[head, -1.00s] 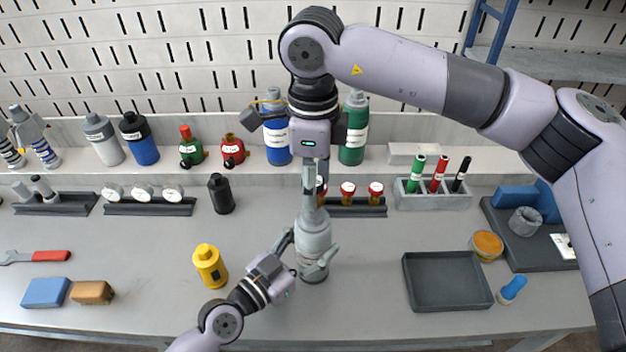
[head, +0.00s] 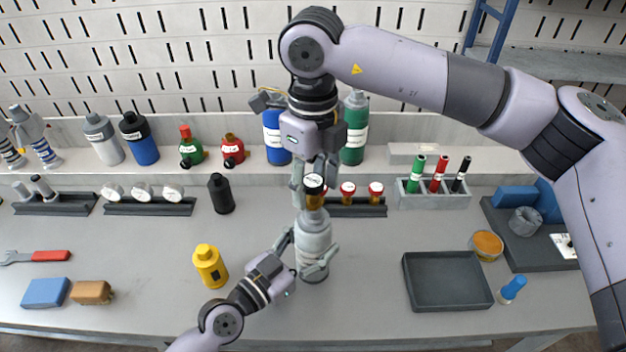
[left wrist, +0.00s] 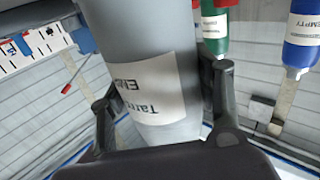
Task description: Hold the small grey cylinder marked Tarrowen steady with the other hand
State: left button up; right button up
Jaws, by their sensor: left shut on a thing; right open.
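The small grey cylinder (head: 313,238) stands upright at the front middle of the bench. In the left wrist view the cylinder (left wrist: 150,50) fills the middle, with a white label reading "Tarr…" and "EM…" upside down. My left gripper (head: 308,264) is shut on its body from the lower left; its fingers show on both sides in the left wrist view (left wrist: 162,105).
A yellow bottle (head: 209,266) stands left of the cylinder. A rack (head: 350,210) with red-capped fittings is behind it. An empty dark tray (head: 447,306) lies to the right. Bench between cylinder and tray is clear.

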jog(key=shift+f, duration=0.1)
jog(key=shift+f, duration=1.15)
jog(key=shift+c, duration=0.6)
grip_shut()
jog(key=n, duration=0.5)
jog(key=shift+n, duration=0.5)
